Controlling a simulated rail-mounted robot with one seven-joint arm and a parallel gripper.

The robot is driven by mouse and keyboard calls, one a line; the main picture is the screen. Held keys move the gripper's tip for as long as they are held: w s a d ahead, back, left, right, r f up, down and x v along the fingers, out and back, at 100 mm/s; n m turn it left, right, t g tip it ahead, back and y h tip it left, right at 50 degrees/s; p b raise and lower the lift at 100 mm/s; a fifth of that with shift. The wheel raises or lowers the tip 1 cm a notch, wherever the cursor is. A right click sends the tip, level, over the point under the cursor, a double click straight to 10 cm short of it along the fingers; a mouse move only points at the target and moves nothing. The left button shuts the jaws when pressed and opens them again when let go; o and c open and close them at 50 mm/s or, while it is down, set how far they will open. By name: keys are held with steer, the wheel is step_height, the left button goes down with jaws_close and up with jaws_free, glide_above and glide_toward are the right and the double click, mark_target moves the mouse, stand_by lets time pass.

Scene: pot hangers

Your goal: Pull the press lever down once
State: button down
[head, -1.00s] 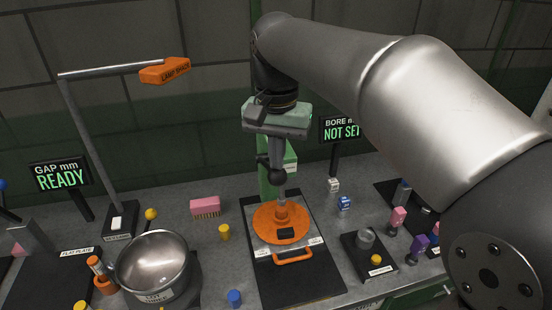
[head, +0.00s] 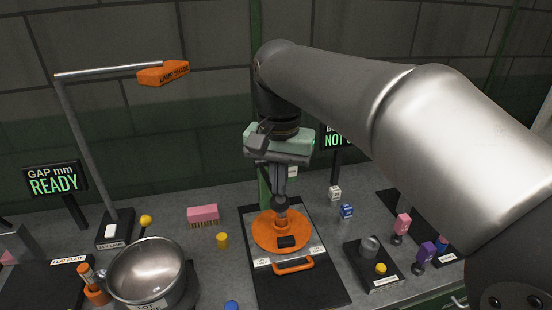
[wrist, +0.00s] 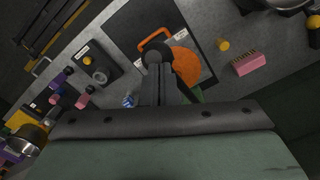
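The press stands in the middle of the bench, with an orange round plate (head: 268,240) on a black base (head: 299,290) and a green column behind, mostly hidden by my arm. A dark round knob (head: 281,201), which seems to be the end of the press lever, is just above the plate. It also shows in the wrist view (wrist: 156,55). My gripper (head: 280,190) points down over the press, its fingertips at the knob. In the wrist view its two fingers (wrist: 160,68) are close together, with no clear gap. The rest of the lever is hidden.
An orange handle (head: 293,267) is at the base's front. White and blue blocks (head: 346,211) and a black stand with a grey ring (head: 370,247) are right. A lamp arm rises at left.

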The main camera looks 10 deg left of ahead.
mark_target(280, 198)
steer(key=shift+s+d+f+b, duration=0.15)
steer(key=shift+s+f+b, duration=0.1)
steer(key=shift+f+b, duration=0.45)
steer(key=shift+s+d+f+b, duration=0.1)
steer(key=shift+s+f+b, duration=0.2)
steer(key=shift+f, duration=0.55)
steer(key=shift+w, duration=0.1)
steer(key=w+a+r+p, duration=0.1)
steer(key=w+r+p, duration=0.1)
steer(key=r+p, duration=0.5)
steer(key=w+a+r+p, duration=0.1)
steer(key=w+r+p, duration=0.1)
steer(key=r+p, duration=0.6)
steer(key=shift+r, duration=1.1)
